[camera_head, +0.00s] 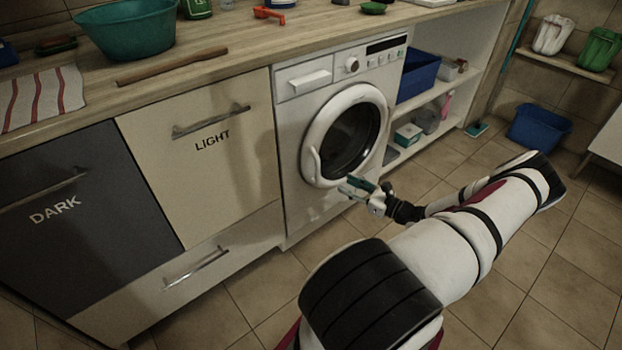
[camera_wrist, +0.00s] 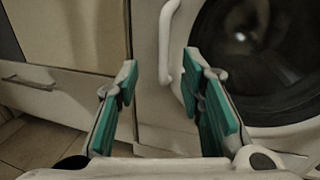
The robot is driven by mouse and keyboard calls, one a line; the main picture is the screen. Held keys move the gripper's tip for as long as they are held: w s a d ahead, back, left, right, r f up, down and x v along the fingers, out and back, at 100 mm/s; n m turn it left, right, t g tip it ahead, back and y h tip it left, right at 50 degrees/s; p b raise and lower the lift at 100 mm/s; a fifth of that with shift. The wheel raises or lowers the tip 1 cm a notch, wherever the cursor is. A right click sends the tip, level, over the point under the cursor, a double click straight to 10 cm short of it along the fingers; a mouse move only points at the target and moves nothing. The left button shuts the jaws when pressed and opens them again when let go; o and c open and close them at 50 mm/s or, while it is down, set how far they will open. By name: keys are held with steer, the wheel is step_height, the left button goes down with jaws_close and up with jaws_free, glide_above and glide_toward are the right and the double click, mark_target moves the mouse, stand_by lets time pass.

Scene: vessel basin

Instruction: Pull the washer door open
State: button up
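The white washer (camera_head: 298,112) stands under the counter, and its round door (camera_head: 310,130) with dark glass looks shut. The curved white door handle (camera_head: 314,163) is on the door's left side. My gripper (camera_head: 350,185) is in front of the door's lower part. In the wrist view, my gripper (camera_wrist: 160,66) is open, its two teal-padded fingers apart and empty. The handle (camera_wrist: 164,50) appears between the fingertips, nearer the right one, and seems beyond them; no contact shows. The door (camera_wrist: 190,20) fills the right side there.
Left of the washer are the LIGHT cabinet front (camera_head: 225,165) and DARK front (camera_head: 60,235) with bar handles. A shelf (camera_head: 435,135) with a blue bin (camera_head: 418,75) stands to the right. The tiled floor (camera_head: 500,290) before the washer is clear apart from my arm.

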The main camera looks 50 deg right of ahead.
mark_target(318, 180)
steer(key=shift+m+h, duration=0.3)
steer(key=w+b, duration=0.1)
steer(key=w, duration=0.8)
steer(key=w+b, duration=0.1)
steer(key=w, duration=0.3)
steer(key=shift+w+d+f+b, duration=0.15)
steer(key=shift+d+f+b, duration=0.15)
steer(key=shift+d+f, duration=0.1)
jaws_close()
